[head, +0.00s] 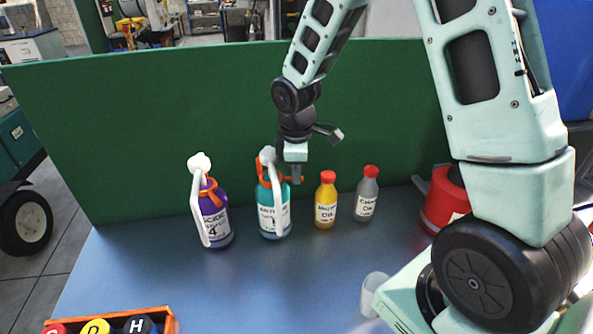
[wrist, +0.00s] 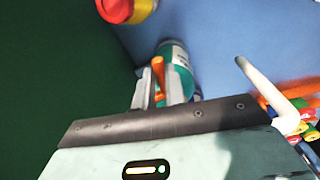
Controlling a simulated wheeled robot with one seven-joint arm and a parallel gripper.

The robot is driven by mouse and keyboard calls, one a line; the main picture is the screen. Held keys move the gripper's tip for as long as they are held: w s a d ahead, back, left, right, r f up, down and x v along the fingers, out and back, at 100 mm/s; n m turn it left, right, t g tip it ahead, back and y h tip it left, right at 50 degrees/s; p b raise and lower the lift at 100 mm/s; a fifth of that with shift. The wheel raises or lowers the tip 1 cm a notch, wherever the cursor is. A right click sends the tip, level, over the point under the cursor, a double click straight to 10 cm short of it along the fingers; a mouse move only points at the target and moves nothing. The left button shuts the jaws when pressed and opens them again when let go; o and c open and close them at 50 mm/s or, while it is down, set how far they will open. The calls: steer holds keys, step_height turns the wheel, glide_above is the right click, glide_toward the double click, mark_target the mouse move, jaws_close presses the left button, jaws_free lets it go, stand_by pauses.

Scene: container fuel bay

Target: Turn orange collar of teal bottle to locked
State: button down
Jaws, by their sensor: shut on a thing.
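The teal bottle (head: 275,219) stands upright on the blue table, with a white label, a white top and a white tube down its front. Its orange collar (head: 263,184) is partly hidden behind the tube and my gripper. My gripper (head: 291,172) points down at the collar's right side. In the wrist view my gripper (wrist: 160,92) has its fingers on either side of an orange part of the collar (wrist: 158,72), shut on it, with the teal bottle (wrist: 178,58) just beyond. The collar's exact angle and any lock mark cannot be made out.
A purple bottle (head: 214,222) with a white tube stands left. A yellow bottle (head: 326,205) and a grey bottle (head: 366,200), both red-capped, stand right. A red container (head: 443,200) is farther right. A clear cup (head: 372,290) and an orange crate (head: 166,318) are nearer. A green wall (head: 120,130) rises behind.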

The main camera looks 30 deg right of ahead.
steer(key=shift+s+a+m+g+h+b, duration=0.1)
steer(key=shift+s+a+m+b, duration=0.35)
steer(key=shift+m, duration=0.7)
steer(key=shift+s+a+m+g+h+b, duration=0.1)
steer(key=shift+s+a+m+b, duration=0.15)
steer(key=shift+a+m, duration=0.65)
steer(key=shift+s+a+m+g+h+b, duration=0.15)
steer(key=shift+s+m+b, duration=0.2)
steer(key=shift+m, duration=1.1)
steer(key=shift+r, duration=0.1)
steer(key=shift+w, duration=0.1)
steer(key=c, duration=1.5)
jaws_free()
steer(key=shift+o, duration=0.2)
